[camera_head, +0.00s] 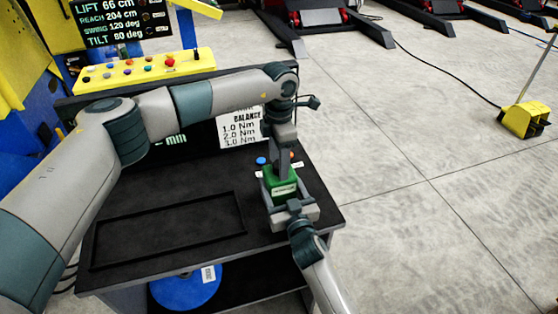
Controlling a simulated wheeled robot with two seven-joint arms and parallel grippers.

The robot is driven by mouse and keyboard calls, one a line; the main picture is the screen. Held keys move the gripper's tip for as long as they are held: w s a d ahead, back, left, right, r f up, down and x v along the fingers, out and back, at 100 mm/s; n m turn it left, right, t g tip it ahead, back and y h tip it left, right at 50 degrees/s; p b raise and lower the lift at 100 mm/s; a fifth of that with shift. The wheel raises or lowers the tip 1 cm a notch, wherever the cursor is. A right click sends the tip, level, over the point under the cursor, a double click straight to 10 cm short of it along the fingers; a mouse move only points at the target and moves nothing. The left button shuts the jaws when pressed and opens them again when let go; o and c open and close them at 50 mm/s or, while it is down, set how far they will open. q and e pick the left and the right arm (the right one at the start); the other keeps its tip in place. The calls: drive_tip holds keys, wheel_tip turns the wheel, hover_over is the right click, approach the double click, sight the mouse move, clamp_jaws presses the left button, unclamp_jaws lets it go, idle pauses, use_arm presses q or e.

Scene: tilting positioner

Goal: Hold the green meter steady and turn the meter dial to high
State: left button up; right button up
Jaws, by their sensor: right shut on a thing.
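The green meter (284,187) is a small green block with a pale label, on the right part of the black bench top (180,180). My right gripper (290,205) comes up from the bottom and is shut on the green meter, its jaws at the meter's sides. My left arm reaches across from the left and bends down, so my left gripper (281,160) points down right over the meter's top. The meter dial is hidden under the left gripper. I cannot tell whether the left fingers are closed or touch the dial.
A shallow black tray (170,232) lies on the bench's left. A yellow button panel (145,70) is at back left. The floor to the right is mostly clear.

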use_arm(q)
drive_tip(key=shift+r, duration=0.1)
wheel_tip(320, 180, up, 12)
idle(0.6)
use_arm(e)
drive_tip(key=o, duration=1.4)
drive_tip(key=shift+s+d+f, duration=0.1)
drive_tip(key=shift+s+d, duration=0.1)
drive_tip(key=shift+s, duration=0.35)
drive_tip(key=v, duration=1)
drive_tip(key=shift+s+d, duration=0.1)
drive_tip(key=shift+s, duration=0.3)
